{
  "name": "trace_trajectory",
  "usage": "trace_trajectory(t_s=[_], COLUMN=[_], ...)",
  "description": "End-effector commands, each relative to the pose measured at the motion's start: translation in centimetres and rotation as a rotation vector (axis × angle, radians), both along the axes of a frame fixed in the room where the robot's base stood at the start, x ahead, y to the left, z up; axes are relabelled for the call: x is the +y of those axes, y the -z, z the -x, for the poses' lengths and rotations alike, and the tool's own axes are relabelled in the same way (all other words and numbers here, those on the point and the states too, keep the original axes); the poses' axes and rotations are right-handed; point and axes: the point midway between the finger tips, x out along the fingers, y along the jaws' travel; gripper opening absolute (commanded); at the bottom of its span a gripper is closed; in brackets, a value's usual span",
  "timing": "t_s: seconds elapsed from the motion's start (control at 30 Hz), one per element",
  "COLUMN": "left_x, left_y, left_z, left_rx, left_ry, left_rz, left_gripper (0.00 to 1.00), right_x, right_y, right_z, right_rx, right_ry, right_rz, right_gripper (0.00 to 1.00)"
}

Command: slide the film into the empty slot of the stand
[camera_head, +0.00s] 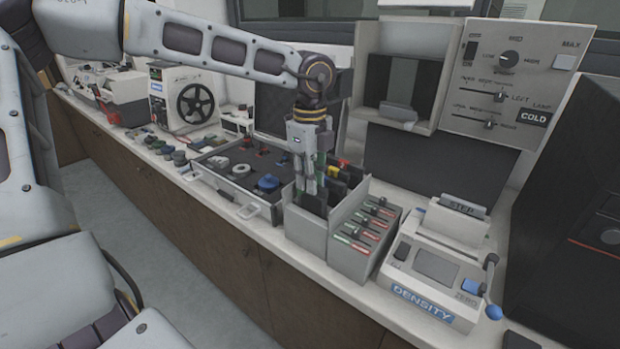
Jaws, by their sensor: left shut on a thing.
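My left gripper (311,192) points straight down over the grey stand (304,238) near the front edge of the counter. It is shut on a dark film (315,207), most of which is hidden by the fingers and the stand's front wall. The film's lower part seems to be at or inside the stand's front part; I cannot tell how deep it sits or whether it touches. Other dark sheets with coloured tabs (340,172) stand upright in the stand behind the gripper. My right gripper is not in view.
A grey box with red and green labelled slots (362,232) stands right against the stand. A density meter (435,262) with a blue-knobbed lever is farther right. An open dark case (240,175) lies to the left. A light box (403,75) rises behind.

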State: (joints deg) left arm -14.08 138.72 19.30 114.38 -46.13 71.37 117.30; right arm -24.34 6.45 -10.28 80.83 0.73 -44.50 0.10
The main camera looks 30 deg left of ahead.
Motion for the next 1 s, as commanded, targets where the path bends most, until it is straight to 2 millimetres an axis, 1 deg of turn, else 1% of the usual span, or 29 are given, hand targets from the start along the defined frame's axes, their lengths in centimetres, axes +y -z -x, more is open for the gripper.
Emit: trace_trajectory(t_s=[0.13, 0.33, 0.37, 0.53, 0.77, 0.87, 1.0], left_x=[0.00, 0.00, 0.00, 0.00, 0.00, 0.00, 0.00], left_y=[0.08, 0.06, 0.06, 0.06, 0.07, 0.04, -0.36], left_z=[0.00, -0.01, -0.01, -0.01, -0.01, -0.01, -0.05], left_rx=[0.000, 0.000, -0.001, -0.001, 0.000, 0.000, -0.002], left_ry=[0.000, 0.000, 0.000, 0.000, 0.000, 0.000, 0.000], left_rz=[0.000, 0.000, 0.000, 0.000, 0.000, 0.000, 0.000], left_gripper=[0.00, 0.00, 0.16, 0.38, 0.39, 0.39, 0.39], right_x=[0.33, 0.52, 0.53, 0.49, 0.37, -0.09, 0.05], right_y=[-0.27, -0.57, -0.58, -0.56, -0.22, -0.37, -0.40], right_z=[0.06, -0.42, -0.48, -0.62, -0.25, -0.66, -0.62], right_rx=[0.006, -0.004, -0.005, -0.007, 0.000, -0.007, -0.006], right_ry=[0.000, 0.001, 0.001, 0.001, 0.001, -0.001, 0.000], right_rz=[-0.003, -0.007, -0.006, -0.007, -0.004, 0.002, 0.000], right_gripper=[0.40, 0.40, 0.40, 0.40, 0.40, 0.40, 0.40])
